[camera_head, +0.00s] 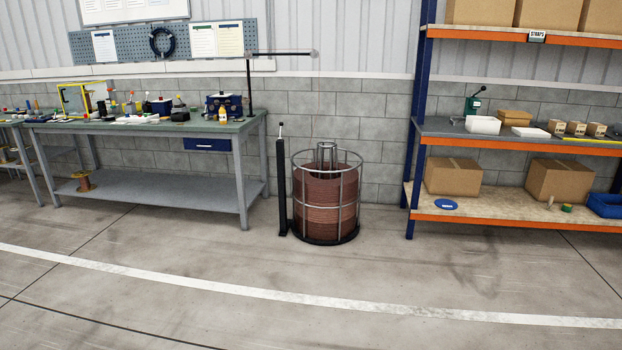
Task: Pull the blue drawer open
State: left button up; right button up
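A small blue drawer (206,145) hangs under the right part of the green-topped workbench (139,133). Its front looks flush under the tabletop, and a small light handle shows on it. The drawer is some distance away, across open floor, left of the picture's middle. Neither of my grippers shows in this view.
A wire cage with a copper-coloured coil (326,205) stands right of the bench, beside a black post (282,190). Orange and blue shelving (520,142) holding boxes stands at the right. The concrete floor (250,310) in front is clear.

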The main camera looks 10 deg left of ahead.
aim_at(189, 143)
jog(key=i+j+u, duration=0.35)
jog(key=i, duration=0.3)
jog(key=i+u, duration=0.35)
jog(key=i, duration=0.35)
jog(key=i+u, duration=0.3)
jog(key=i, duration=0.4)
jog(key=i+l+u, duration=0.35)
jog(key=i, duration=0.35)
jog(key=j, duration=0.1)
